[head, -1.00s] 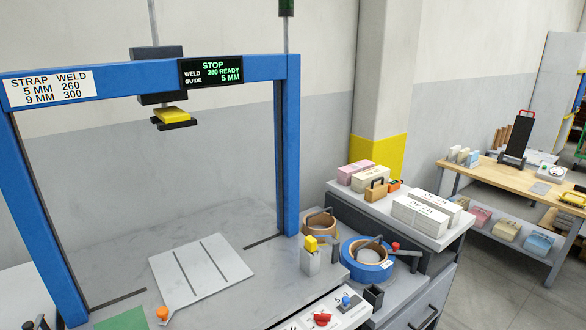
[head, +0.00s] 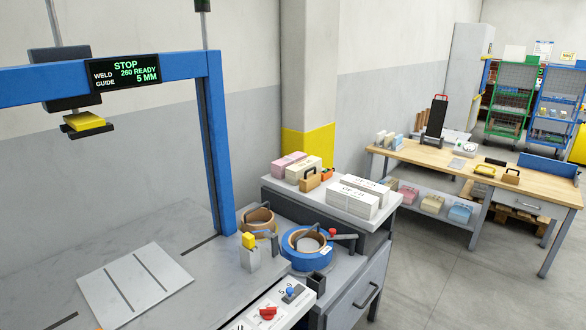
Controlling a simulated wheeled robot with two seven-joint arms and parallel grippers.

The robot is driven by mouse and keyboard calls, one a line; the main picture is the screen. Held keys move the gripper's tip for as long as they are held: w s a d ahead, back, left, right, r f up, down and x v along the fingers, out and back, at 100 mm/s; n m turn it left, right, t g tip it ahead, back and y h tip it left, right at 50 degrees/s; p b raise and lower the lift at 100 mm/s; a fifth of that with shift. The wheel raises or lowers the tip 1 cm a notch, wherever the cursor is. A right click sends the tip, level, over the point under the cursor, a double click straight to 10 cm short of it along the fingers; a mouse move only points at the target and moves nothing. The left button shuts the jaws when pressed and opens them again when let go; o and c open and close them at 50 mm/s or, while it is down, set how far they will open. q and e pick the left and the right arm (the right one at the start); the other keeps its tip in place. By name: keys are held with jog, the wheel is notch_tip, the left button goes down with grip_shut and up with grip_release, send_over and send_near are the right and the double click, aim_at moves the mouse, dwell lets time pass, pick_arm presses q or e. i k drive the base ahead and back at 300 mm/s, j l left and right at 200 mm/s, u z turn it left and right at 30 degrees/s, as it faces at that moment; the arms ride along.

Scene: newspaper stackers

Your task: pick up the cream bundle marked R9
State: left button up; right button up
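A cream bundle (head: 305,164) lies on the grey cabinet top beside the yellow-banded pillar, next to pink bundles (head: 284,165). A wooden block with a dark handle (head: 310,183) stands in front of it and hides part of its front. Another cream bundle (head: 432,204) is on the lower shelf of the wooden table at the right, between a pink bundle (head: 408,194) and a blue bundle (head: 460,213). I cannot read an R9 mark on any of them. Neither of my grippers is in view.
White printed stacks (head: 352,200) fill the cabinet top's front. Tape rolls (head: 307,249) and a strapping machine with a blue frame (head: 222,150) stand at the left. The wooden table (head: 540,186) carries small items. Clear floor (head: 450,275) lies at the lower right. Wheeled racks (head: 512,95) stand behind.

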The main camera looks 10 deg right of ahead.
aim_at(294, 172)
jog(key=i+l, duration=0.15)
jog(key=l, duration=0.3)
jog(key=i+l, duration=0.1)
jog(key=l, duration=0.35)
jog(key=i+l+u, duration=0.1)
jog(key=l, duration=0.4)
jog(key=i+l, duration=0.15)
jog(key=l, duration=0.3)
